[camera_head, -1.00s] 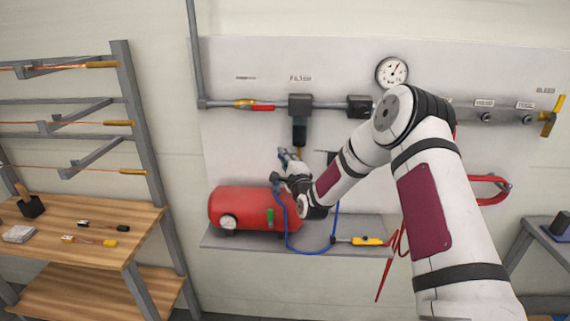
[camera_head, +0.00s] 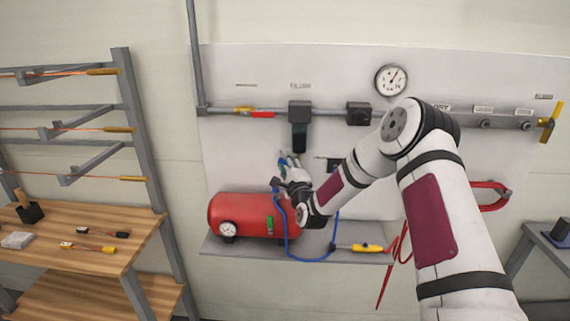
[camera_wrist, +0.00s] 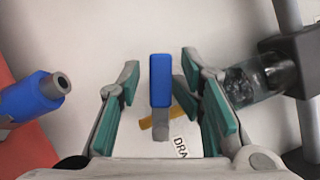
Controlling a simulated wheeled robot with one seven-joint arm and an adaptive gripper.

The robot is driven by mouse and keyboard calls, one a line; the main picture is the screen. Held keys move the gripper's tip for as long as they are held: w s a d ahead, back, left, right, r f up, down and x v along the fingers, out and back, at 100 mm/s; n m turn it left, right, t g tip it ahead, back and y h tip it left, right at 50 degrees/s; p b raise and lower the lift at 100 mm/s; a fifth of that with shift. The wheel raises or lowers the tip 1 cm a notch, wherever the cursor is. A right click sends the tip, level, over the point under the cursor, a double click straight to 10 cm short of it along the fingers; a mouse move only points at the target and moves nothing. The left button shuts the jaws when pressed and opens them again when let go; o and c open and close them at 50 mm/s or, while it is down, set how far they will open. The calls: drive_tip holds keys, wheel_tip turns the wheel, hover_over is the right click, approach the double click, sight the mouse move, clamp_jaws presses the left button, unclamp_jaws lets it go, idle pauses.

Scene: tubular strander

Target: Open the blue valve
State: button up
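The blue valve handle (camera_wrist: 160,82) stands upright in the middle of the wrist view, between the two fingers of my gripper (camera_wrist: 160,95). The green finger pads are apart, with a gap on each side of the handle, and I see no contact. A yellow part (camera_wrist: 160,122) and a label with the letters DRA show behind the handle. In the head view my gripper (camera_head: 287,165) is near the wall panel, below the dark filter (camera_head: 300,137) and above the red tank. The blue handle cannot be made out clearly there.
The red tank (camera_head: 240,213) with a blue hose (camera_head: 288,240) stands on a grey shelf (camera_head: 220,247). A blue fitting (camera_wrist: 35,97) is left of my fingers and a clear bowl (camera_wrist: 255,80) is close on the right. A wooden bench (camera_head: 120,225) stands at the left.

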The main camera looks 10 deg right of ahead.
drive_tip(key=s+f, duration=0.1)
drive_tip(key=s, duration=0.6)
drive_tip(key=shift+s+d, duration=0.2)
drive_tip(key=shift+s, duration=0.2)
drive_tip(key=shift+f, duration=0.1)
drive_tip(key=shift+c, duration=0.6)
